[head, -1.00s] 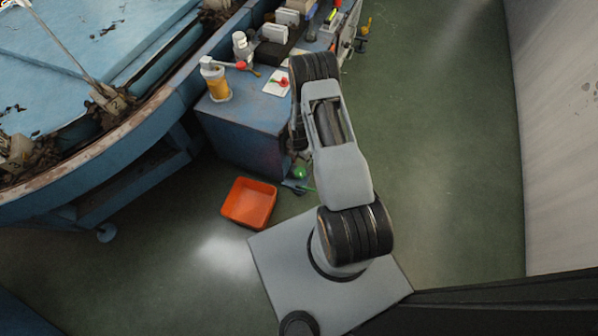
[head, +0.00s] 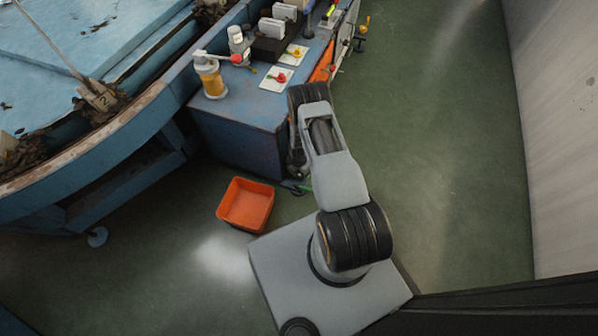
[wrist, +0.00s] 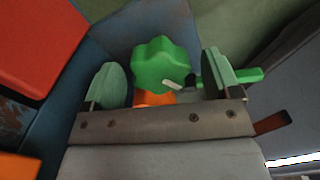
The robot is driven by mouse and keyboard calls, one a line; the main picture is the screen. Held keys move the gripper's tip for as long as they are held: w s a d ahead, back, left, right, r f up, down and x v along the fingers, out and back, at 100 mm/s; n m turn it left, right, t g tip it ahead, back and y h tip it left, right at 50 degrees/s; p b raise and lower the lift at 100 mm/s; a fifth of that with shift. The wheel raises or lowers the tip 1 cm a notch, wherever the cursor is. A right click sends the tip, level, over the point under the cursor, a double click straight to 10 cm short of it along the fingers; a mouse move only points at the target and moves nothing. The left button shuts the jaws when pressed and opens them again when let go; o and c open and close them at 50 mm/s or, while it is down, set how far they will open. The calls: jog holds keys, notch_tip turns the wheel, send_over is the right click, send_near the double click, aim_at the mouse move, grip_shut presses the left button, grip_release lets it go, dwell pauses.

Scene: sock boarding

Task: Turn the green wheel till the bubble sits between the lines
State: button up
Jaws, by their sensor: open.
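The green wheel (wrist: 166,62), a lobed knob, shows in the wrist view between the two fingers of my gripper (wrist: 165,82). My gripper is open, with one finger on each side of the wheel. I cannot tell whether either finger touches it. A green bar (wrist: 248,75) sticks out to the right behind the right finger. An orange part (wrist: 155,98) shows just below the wheel. In the head view my arm hides most of the wheel's area beside the blue bench (head: 238,140). I cannot make out the bubble or its lines.
An orange bin (head: 246,204) stands on the floor left of my arm. The bench top holds an amber jar (head: 212,82), white cards with small valves (head: 277,79) and white blocks. A blue boat-like hull (head: 90,130) is at left. The green floor at right is clear.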

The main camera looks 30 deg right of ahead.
jog(key=shift+c, duration=0.4)
jog(key=c, duration=0.8)
jog(key=shift+c, duration=0.2)
jog(key=shift+m, duration=0.3)
